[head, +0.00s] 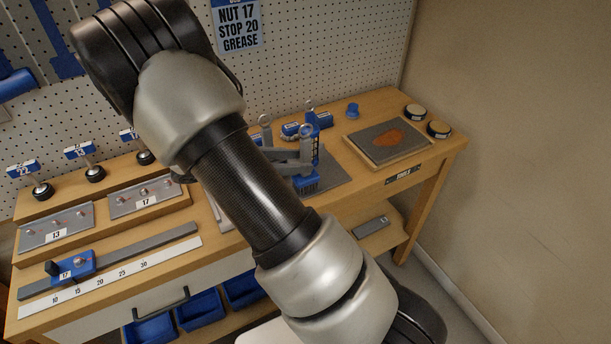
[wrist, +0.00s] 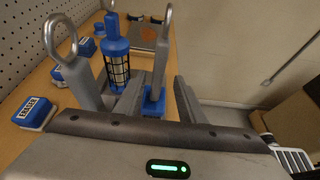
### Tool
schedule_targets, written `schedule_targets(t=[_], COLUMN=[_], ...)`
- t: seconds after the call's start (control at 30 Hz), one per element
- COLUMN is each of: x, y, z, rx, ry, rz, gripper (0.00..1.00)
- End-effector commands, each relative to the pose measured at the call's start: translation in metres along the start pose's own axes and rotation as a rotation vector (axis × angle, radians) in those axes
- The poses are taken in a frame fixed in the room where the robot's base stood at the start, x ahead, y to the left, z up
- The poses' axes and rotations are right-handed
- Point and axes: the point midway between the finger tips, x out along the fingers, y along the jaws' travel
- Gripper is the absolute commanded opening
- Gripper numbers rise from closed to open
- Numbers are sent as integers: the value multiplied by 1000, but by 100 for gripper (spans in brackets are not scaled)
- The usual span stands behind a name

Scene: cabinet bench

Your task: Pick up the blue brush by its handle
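The blue brush (head: 306,184) stands upright on the bench, with a blue base and a grey handle topped by a metal ring. In the wrist view the brush (wrist: 153,104) is straight ahead, its handle between my gripper's two fingers. My gripper (head: 308,162) is level and low at the handle in the head view, partly hidden by my arm.
A second ringed grey handle (wrist: 84,85) stands close left of my gripper. A blue bottle in a dark cage (wrist: 117,66) stands just beyond. Blue-and-white labelled blocks (wrist: 35,112) lie left. A framed plate with a brown patch (head: 388,140) lies right on the bench.

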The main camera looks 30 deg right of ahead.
Motion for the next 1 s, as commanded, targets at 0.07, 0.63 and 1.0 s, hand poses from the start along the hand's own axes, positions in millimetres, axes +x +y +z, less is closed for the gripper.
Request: schedule_targets(t=[0.07, 0.63, 1.0], x=[11, 67, 69], y=[0, 4, 4], z=[0, 2, 3], rx=[1, 1, 2], ry=[-1, 0, 1], rz=[-2, -1, 1], gripper=[36, 36, 14])
